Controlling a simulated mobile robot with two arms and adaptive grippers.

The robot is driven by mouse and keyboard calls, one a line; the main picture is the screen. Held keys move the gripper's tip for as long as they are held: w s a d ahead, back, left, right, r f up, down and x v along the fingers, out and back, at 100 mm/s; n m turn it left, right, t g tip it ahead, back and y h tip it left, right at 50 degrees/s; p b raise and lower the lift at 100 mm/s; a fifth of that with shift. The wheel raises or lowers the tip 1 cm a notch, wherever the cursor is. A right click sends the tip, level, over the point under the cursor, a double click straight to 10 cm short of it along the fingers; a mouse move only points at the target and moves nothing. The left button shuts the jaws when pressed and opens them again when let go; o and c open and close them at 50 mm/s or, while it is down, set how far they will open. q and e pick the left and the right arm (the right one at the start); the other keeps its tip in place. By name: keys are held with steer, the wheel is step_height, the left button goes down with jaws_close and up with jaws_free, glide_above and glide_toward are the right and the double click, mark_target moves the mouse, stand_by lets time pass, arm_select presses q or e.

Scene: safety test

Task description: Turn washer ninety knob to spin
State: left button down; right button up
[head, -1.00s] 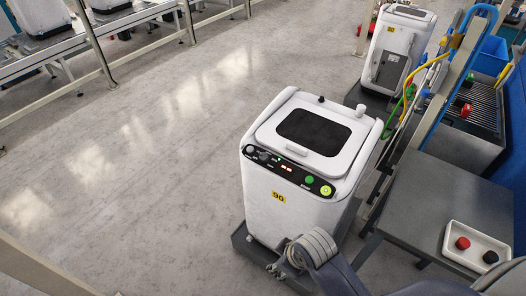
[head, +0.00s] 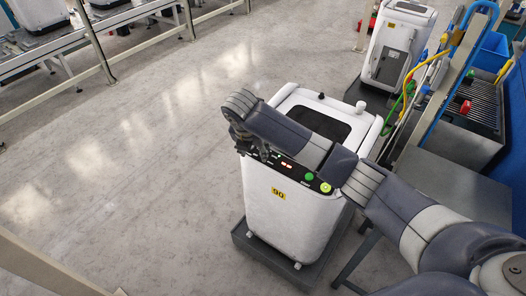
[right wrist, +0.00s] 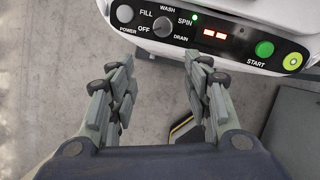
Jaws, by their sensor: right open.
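The white washer (head: 290,222) with the yellow label 90 (head: 278,194) stands upright on a dark base. My right arm lies across its top and front edge, and my right gripper (head: 262,152) hangs at the left end of the control panel. In the right wrist view the round knob (right wrist: 162,28) sits between the OFF, FILL, WASH, SPIN and DRAIN labels; its pointer direction is hard to tell. My right gripper (right wrist: 157,72) is open and empty, its fingers below the knob and apart from it. In the head view the arm hides the knob.
The panel also has a power button (right wrist: 125,13), a red display (right wrist: 215,34), a green START button (right wrist: 264,49) and a yellow-green button (right wrist: 292,61). The floor at left is clear.

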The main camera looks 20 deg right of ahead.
steer(key=shift+n, duration=0.5)
steer(key=w+d+f, duration=0.1)
steer(key=f, duration=0.1)
steer(key=w+d+f+p, duration=0.1)
steer(key=w+f, duration=0.1)
steer(key=w+d+f, duration=0.1)
steer(key=f, duration=0.1)
steer(key=shift+w+d+f, duration=0.2)
steer(key=shift+w+d, duration=0.05)
steer(key=shift+d, duration=0.15)
steer(key=shift+x, duration=0.8)
steer(key=shift+d, duration=0.1)
steer(key=shift+c, duration=0.3)
jaws_close()
